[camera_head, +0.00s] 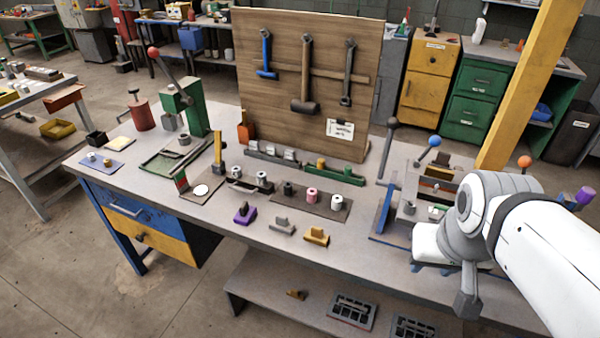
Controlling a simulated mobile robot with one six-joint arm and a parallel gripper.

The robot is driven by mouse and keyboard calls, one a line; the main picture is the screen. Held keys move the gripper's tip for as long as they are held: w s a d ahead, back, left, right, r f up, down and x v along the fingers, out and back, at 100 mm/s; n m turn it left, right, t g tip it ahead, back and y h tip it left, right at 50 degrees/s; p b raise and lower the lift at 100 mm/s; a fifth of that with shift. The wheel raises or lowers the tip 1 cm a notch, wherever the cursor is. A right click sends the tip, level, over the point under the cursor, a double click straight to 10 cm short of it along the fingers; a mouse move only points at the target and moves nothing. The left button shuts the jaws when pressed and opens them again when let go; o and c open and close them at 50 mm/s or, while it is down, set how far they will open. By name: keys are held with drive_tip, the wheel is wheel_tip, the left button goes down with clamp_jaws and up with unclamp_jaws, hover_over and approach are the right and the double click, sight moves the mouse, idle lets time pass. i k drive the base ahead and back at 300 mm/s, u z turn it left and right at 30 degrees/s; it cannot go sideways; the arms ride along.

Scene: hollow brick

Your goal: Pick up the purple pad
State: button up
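A small purple block with an upright grip (244,214) sits on the workbench (175,218) near its front edge, left of a similar grey block (281,226) and a yellow one (316,236). A flat pale purple mat (90,171) lies at the bench's left end with small pieces on it. I cannot tell for certain which of the two is the purple pad. My white and grey arm reaches in from the right. My gripper (467,303) seems to hang at its grey end, well right of both; its fingers cannot be made out.
A wooden tool board (300,85) with hanging tools stands at the back. A green lever press (184,108) is at the left. A dark mat (310,204) with small cylinders lies behind the blocks. A blue-handled device (386,210) stands between them and my arm. A lower shelf (275,290) juts out below.

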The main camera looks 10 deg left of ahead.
sight(245, 212)
drive_tip(key=z, duration=1.55)
drive_tip(key=k, duration=1.7)
drive_tip(key=u, duration=1.7)
drive_tip(key=i, duration=1.65)
